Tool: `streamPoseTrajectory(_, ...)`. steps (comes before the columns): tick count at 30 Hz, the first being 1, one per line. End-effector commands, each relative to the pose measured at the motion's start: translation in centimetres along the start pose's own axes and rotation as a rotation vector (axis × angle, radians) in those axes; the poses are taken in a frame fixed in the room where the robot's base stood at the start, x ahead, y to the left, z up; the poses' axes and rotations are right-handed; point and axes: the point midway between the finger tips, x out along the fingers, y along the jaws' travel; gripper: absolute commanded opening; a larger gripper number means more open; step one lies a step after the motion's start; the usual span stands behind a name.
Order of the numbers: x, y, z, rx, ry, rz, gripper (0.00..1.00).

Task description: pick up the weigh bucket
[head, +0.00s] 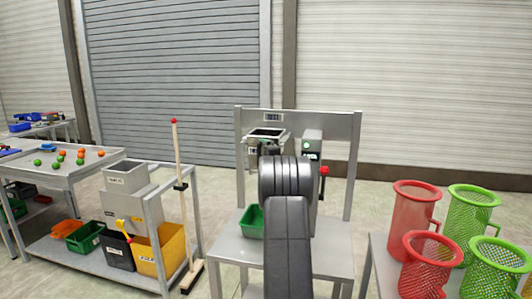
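No container in the head view can be read for certain as the weigh bucket. A grey open-topped container with a dark rim (267,133) sits high on the grey machine stand in the middle. My dark arm reaches up in front of this stand and covers part of it. My gripper is mostly hidden behind my arm, close in the picture to that container. I cannot tell whether it touches or holds anything, or whether its fingers are open. A green bin (251,222) stands lower on the stand's shelf, partly covered by my arm.
A grey box (124,178), a black bin (117,251) and a yellow bin (162,252) are on the left cart. A red-topped pole (176,190) stands beside it. Red mesh baskets (412,212) and green mesh baskets (470,215) stand on the right table.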

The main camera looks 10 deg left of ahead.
Motion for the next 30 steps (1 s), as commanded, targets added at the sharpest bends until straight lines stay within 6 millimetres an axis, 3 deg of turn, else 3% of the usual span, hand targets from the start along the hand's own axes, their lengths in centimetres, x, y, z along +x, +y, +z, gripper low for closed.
streamPoseTrajectory(2, 0.0, 0.2, 0.0, -0.001, 0.001, 0.003, 0.45)
streamPoseTrajectory(14, 0.0, 1.4, 0.0, -0.002, 0.000, 0.004, 0.45)
streamPoseTrajectory(20, -0.1, 4.6, 0.0, -0.003, 0.001, 0.006, 0.45)
streamPoseTrajectory(30, -0.1, 12.0, 0.1, -0.003, 0.000, 0.006, 0.45)
